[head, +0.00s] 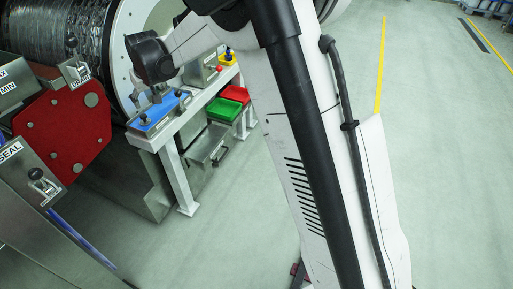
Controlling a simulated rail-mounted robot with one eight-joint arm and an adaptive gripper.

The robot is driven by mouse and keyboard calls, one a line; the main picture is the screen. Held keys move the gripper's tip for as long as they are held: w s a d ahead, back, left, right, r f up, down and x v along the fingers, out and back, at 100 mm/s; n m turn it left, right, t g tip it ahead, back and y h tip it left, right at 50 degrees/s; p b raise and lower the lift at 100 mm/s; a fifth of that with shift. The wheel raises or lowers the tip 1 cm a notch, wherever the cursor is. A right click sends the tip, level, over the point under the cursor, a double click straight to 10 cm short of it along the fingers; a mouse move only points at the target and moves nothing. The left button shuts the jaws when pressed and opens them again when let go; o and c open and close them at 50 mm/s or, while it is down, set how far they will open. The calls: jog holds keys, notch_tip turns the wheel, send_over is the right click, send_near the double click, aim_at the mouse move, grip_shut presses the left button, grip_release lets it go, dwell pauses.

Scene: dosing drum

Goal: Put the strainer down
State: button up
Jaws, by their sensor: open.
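My gripper (155,96) is at the upper left of the head view, under my dark wrist. It is small here, low over a blue tray (172,108) on a white bench, and it is open. Small dark-knobbed items (145,119) stand on the blue tray close to the fingers. I cannot make out the strainer for certain; it may be among these items or hidden by my wrist. Whether the fingers touch anything is too small to tell.
The large drum (120,62) is close behind. Control panels stand left; open floor lies right.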

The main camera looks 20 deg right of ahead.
jog(key=s+d+r+m, duration=0.1)
jog(key=s+d+r, duration=0.5)
jog(key=s, duration=0.4)
jog(key=s+d+r+m, duration=0.1)
jog(key=s+d+r, duration=0.5)
jog(key=s, duration=0.4)
jog(key=s+d+f, duration=0.2)
jog(key=s+d, duration=0.1)
jog(key=s, duration=0.5)
jog(key=s+d+f+m+t+h, duration=0.1)
jog(key=s+d+f, duration=0.1)
jog(key=s, duration=0.6)
jog(key=s+d+f, duration=0.2)
jog(key=s+d, duration=0.2)
jog(key=s, duration=0.4)
jog(key=shift+s+d+m+h, duration=0.25)
jog(key=shift+s+m+h, duration=0.05)
jog(key=shift+s+h, duration=0.1)
notch_tip(320, 180, up, 5)
jog(key=p, duration=0.5)
jog(key=shift+r, duration=0.1)
